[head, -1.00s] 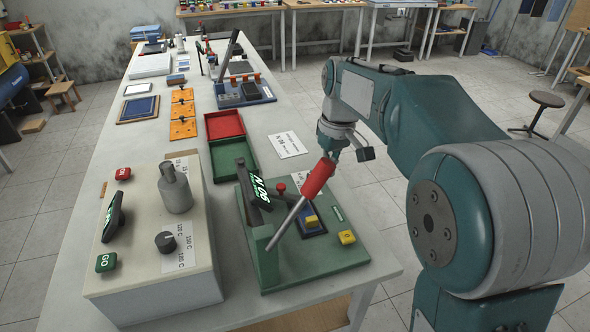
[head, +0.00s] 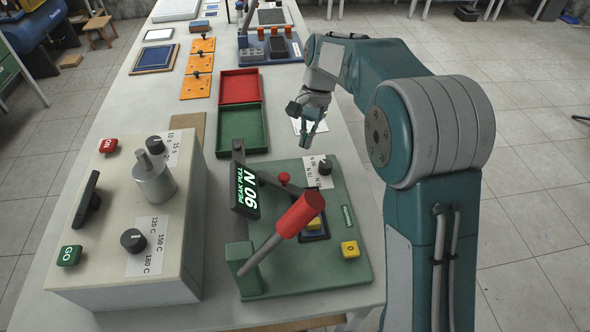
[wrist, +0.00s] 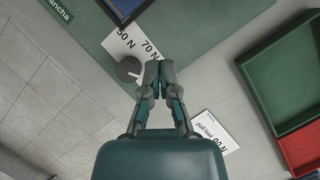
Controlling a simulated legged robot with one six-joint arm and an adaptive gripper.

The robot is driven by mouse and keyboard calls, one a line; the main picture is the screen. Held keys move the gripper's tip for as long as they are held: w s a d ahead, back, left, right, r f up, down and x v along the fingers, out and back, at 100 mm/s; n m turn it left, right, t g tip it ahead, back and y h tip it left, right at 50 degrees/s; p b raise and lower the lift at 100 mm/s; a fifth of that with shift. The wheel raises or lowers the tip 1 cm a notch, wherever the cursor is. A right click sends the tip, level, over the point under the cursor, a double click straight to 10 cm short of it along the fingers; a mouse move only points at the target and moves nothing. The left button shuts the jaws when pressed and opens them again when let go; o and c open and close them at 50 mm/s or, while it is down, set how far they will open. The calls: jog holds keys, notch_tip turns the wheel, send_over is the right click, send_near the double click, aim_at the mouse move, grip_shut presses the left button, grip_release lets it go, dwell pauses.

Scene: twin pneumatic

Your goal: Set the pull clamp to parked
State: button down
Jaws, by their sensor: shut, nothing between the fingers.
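The pull tester's green base plate (head: 335,270) sits at the near right of the bench. A grey lever with a red grip (head: 299,214) rises from its front left, tilted up to the right. A tilted "PEAK PULL" display (head: 247,192) stands on a post beside it. I cannot tell which part is the pull clamp. My gripper (head: 309,142) is shut and empty, behind the plate and apart from the red grip. In the wrist view my gripper (wrist: 159,66) points near a black knob (wrist: 128,69) marked 50 N and 70 N.
A cream box (head: 130,265) with knobs and ON and GO buttons stands left. Green (head: 263,130) and red (head: 260,88) trays lie behind the plate. A yellow 0 button (head: 350,249) and small red knob (head: 285,178) are on the plate. A printed card (wrist: 213,135) lies near my gripper.

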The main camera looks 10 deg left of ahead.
aim_at(283, 181)
jog(key=x, duration=0.3)
jog(key=d+x, duration=0.1)
jog(key=x, duration=0.1)
jog(key=s, duration=0.1)
jog(key=s+a, duration=0.1)
jog(key=s, duration=0.1)
jog(key=shift+a+f, duration=0.25)
jog(key=shift+f, duration=0.05)
jog(key=shift+s+a, duration=0.3)
jog(key=shift+s, duration=0.15)
jog(key=shift+d, duration=0.15)
jog(key=shift+s, duration=0.1)
jog(key=shift+s+m, duration=0.15)
jog(key=shift+m, duration=0.25)
